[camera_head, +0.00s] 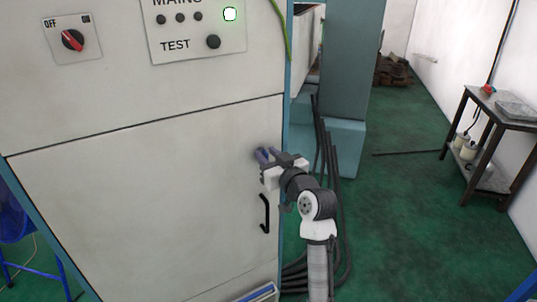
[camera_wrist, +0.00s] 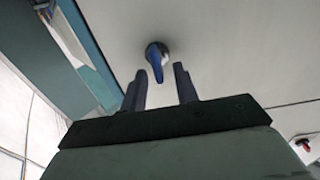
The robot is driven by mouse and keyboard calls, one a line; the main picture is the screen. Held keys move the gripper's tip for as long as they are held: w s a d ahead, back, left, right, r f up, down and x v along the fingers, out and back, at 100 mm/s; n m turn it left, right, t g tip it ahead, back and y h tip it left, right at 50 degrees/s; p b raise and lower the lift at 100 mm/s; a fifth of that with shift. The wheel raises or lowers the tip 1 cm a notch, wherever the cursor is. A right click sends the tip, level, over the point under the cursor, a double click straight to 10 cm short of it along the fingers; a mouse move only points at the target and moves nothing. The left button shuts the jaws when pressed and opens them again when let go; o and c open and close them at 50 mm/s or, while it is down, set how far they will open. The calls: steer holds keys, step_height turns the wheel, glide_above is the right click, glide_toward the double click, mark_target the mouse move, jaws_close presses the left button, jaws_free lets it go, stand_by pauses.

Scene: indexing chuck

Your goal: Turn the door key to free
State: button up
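My gripper (camera_head: 267,156) is at the door above the black handle (camera_head: 265,214). In the wrist view its two dark fingers are apart, with the key in line with the gap between them. I cannot tell whether the fingertips reach around it; no contact shows.
The upper panel carries a red rotary switch (camera_head: 73,40) marked OFF and ON, and a MAINS/TEST plate (camera_head: 185,48) with a lit lamp (camera_head: 230,14). Black cables (camera_head: 333,190) hang right of the cabinet. A side table (camera_head: 500,118) stands right. Green floor between is mostly clear.

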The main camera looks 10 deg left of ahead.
jaws_close()
steer(key=shift+m, duration=0.3)
steer(key=m+p, duration=0.1)
steer(key=m, duration=0.1)
steer(key=m+p, duration=0.3)
steer(key=m, duration=0.2)
steer(key=shift+w+d+p, duration=0.3)
steer(key=m+p, duration=0.1)
steer(key=m, duration=0.1)
steer(key=m+p, duration=0.2)
steer(key=m, duration=0.1)
steer(key=shift+w+d+f+m+p, duration=0.2)
steer(key=shift+f+m+p, duration=0.1)
steer(key=shift+p, duration=0.1)
steer(key=m+p, duration=0.1)
steer(key=m, duration=0.1)
steer(key=m+p, duration=0.2)
steer(key=shift+f+m, duration=0.3)
steer(key=shift+f, duration=0.05)
steer(key=shift+d+f, duration=0.1)
